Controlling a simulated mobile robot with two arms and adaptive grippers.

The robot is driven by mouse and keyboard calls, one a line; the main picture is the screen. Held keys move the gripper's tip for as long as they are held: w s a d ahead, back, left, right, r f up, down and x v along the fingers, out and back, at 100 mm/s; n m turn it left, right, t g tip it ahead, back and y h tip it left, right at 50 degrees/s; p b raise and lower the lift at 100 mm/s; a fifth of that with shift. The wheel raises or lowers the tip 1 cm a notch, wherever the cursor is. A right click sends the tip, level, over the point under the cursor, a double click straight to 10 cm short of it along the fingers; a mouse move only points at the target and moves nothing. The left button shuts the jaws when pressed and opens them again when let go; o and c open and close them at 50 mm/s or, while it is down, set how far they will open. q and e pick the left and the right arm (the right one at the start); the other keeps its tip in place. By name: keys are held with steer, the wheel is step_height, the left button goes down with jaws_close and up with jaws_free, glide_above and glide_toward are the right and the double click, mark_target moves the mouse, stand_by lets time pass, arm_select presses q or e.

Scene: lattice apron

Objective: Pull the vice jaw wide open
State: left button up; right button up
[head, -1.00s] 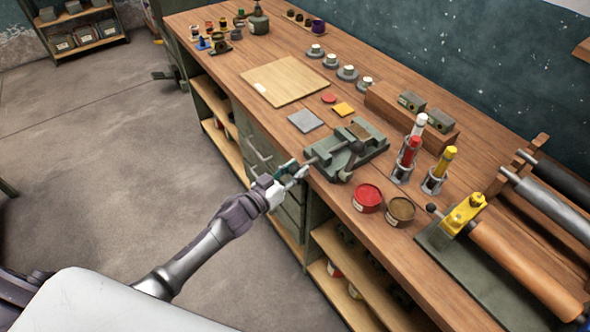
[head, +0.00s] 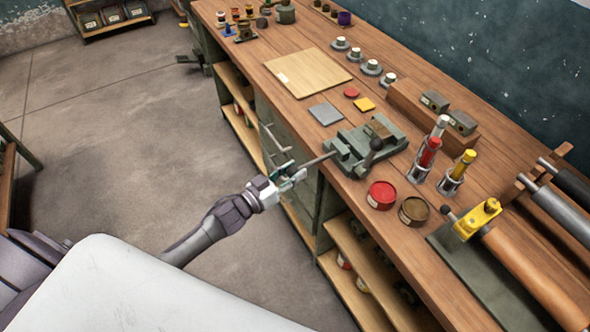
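The grey-green vice (head: 392,143) sits on the workbench near its front edge. A wooden block shows at its jaws. Its front jaw (head: 345,149) faces the bench edge, and a thin metal screw rod (head: 318,160) sticks out from it past the edge. My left gripper (head: 293,174) is in front of the bench edge, shut around the outer end of this rod; its fingers partly hide the end. My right gripper is not in view.
The wooden workbench (head: 300,48) holds a board (head: 308,72), a grey plate (head: 325,114), a red tin (head: 381,194) and a brown tin (head: 414,211) near the vice. Marker holders (head: 450,187) stand to its right. Open floor (head: 130,130) lies left of my arm.

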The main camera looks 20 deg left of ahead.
arm_select(q)
steer(key=o, duration=0.4)
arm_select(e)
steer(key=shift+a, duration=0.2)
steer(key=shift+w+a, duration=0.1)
arm_select(q)
steer(key=v, duration=1.2)
